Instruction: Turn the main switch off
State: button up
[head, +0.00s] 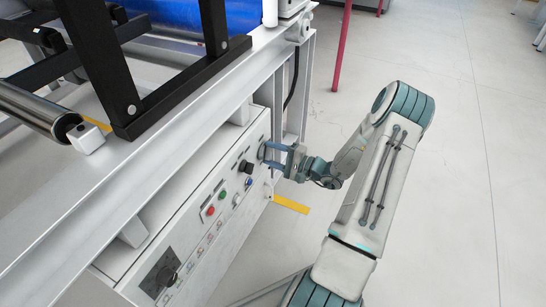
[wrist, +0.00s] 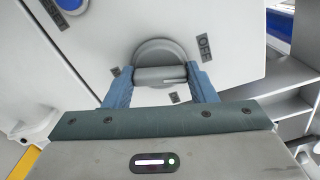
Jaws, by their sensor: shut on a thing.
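The main switch (wrist: 160,58) is a round grey rotary knob with a raised grip bar, on the light grey panel. An "OFF" label (wrist: 205,47) is beside it at the upper right in the wrist view; smaller dark labels near it are unreadable. The bar lies nearly level in that view, and I cannot tell which label it points to. My gripper (wrist: 161,78) is shut on the bar, one blue finger at each end. In the head view my gripper (head: 268,152) reaches the far end of the control panel (head: 190,240) from the right, largely hiding the switch.
A frame beam (head: 170,125) overhangs the panel. The floor (head: 440,180) at right is open.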

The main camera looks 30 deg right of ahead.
jog(key=shift+d+n+b, duration=0.15)
jog(key=shift+n+b, duration=0.65)
jog(key=shift+n, duration=0.8)
jog(key=o, duration=1)
jog(key=p+v, duration=0.3)
jog(key=v, duration=1)
jog(key=shift+s+d+p, duration=0.2)
jog(key=shift+s+p, duration=0.1)
jog(key=shift+p, duration=0.1)
